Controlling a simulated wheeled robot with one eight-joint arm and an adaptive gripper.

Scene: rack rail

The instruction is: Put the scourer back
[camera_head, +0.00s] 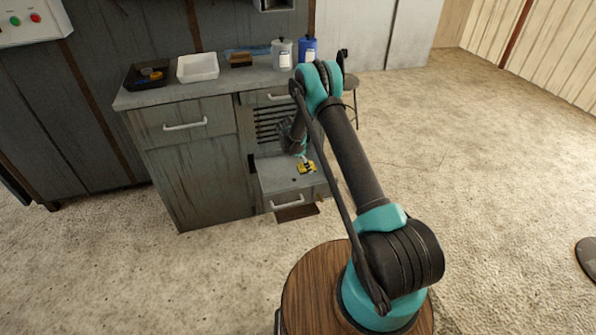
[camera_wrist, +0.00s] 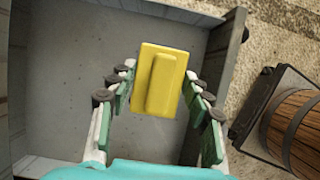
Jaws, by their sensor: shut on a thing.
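The scourer (camera_wrist: 160,78) is a yellow block with a raised ridge, held between the fingers of my gripper (camera_wrist: 160,88) in the wrist view. My gripper is shut on it, over the grey floor of an open drawer (camera_wrist: 65,70). In the head view the yellow scourer (camera_head: 307,167) shows just below my gripper (camera_head: 301,156), over the pulled-out drawer (camera_head: 275,181). I cannot tell whether the scourer touches the drawer floor.
The worktop (camera_head: 215,87) above holds a dark tray (camera_head: 133,81), a white tub (camera_head: 198,67), a brown block (camera_head: 241,60), a grey canister (camera_head: 282,54) and a blue canister (camera_head: 307,48). A stool (camera_head: 351,83) stands behind my arm. Open floor lies at right.

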